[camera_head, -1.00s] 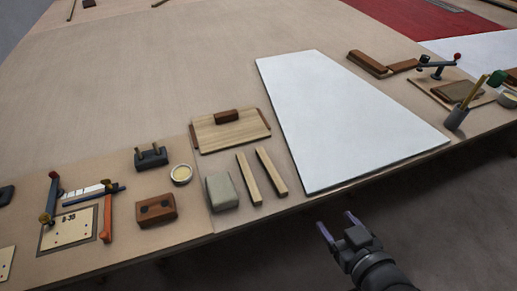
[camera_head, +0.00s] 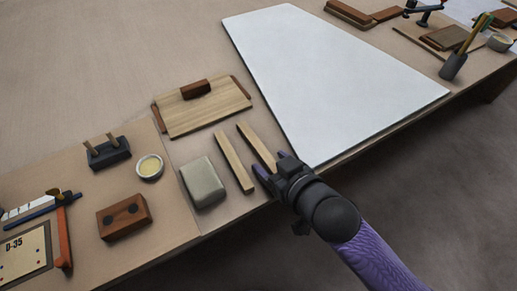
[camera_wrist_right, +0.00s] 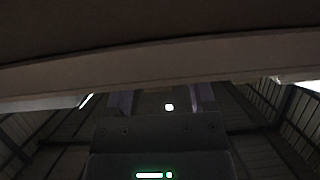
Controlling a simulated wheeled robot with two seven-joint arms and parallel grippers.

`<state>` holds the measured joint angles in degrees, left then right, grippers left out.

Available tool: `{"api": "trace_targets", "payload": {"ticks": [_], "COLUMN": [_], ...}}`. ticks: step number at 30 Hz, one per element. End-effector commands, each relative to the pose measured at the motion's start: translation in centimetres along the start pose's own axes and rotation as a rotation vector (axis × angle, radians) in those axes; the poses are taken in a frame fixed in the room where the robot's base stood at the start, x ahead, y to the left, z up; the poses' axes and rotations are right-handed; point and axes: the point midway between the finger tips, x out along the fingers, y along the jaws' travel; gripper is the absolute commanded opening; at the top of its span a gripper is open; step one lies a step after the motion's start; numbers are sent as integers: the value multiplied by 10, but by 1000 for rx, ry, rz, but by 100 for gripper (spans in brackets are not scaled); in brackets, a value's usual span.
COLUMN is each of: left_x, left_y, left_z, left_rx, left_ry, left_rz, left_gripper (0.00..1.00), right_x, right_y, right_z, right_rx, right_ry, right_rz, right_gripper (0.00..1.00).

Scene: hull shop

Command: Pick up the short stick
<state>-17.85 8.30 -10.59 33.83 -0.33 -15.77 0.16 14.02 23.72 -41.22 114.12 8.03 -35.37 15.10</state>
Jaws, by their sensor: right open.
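Two pale wooden sticks lie side by side on the bench near its front edge in the head view: a left stick (camera_head: 234,162) and a right stick (camera_head: 256,146). They look close in length, and I cannot tell which is the short one. My right gripper (camera_head: 271,164) is open and empty at the near end of the right stick, covering part of that end in the picture. My left gripper is not in view.
A grey-green block (camera_head: 203,184) sits left of the sticks. A wooden board with a dark block (camera_head: 205,108) lies behind them, and a large white sheet (camera_head: 330,80) to the right. A small cup (camera_head: 149,167) and a brown block (camera_head: 124,217) stand farther left.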

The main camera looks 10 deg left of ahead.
Motion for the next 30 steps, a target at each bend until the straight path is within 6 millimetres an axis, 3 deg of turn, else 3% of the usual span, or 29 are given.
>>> {"api": "trace_targets", "payload": {"ticks": [3, 13, 23, 26, 30], "left_x": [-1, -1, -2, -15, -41], "left_y": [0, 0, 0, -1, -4], "left_z": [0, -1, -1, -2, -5], "left_rx": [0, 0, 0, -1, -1], "left_ry": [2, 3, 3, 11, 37], "left_rz": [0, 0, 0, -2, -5], "left_gripper": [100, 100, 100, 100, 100], "right_x": [-1, -1, -2, -9, -25], "right_y": [0, 0, 0, 0, 0], "right_z": [-1, -1, -2, -20, -60], "right_rx": [-1, -1, -1, -3, -4], "right_ry": [1, 0, 1, 4, 8], "right_rz": [0, 1, 1, 2, 2], "right_gripper": [71, 1, 0, 0, 0]}}
